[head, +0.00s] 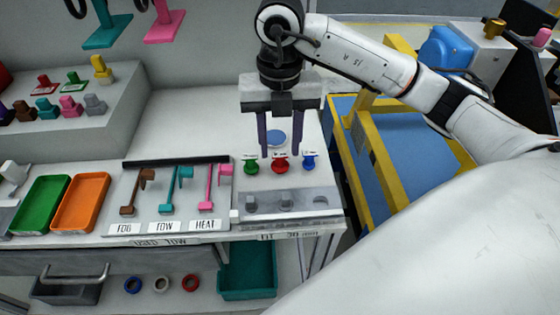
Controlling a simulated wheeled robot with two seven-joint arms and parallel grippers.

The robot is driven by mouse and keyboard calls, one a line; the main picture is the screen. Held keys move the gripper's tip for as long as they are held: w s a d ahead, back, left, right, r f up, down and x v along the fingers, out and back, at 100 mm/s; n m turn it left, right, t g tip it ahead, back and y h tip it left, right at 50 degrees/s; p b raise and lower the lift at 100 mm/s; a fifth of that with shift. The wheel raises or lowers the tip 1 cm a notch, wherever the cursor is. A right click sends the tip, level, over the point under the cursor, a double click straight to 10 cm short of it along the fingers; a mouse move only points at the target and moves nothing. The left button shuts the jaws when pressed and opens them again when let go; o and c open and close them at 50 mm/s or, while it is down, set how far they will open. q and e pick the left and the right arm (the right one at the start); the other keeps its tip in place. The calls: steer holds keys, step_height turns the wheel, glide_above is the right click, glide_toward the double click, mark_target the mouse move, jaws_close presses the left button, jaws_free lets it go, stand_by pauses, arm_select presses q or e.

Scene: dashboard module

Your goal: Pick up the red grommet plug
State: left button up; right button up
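The red grommet plug (280,167) stands on the light worktop near its right end, in a short row between a green plug (251,168) and a blue plug (309,164). My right gripper (279,155) points down with its two dark purple fingers apart. In the head view the fingertips frame the red plug's top from left and right, but I cannot tell how high they are above the worktop. Nothing shows held between the fingers. A small blue disc (276,137) shows behind them. My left gripper is not in view.
A grey holder (290,202) lies in front of the plugs. To the left is a rack with brown, teal and pink hooked pieces (211,190), then orange (82,202) and green (40,205) trays. A yellow frame (375,165) stands at the right.

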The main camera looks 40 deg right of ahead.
mark_target(280, 152)
steer(key=shift+f, duration=1.3)
steer(key=c, duration=0.8)
step_height(280, 152, up, 9)
steer(key=shift+r+p, duration=0.15)
steer(key=shift+p, duration=0.6)
steer(key=shift+r, duration=0.4)
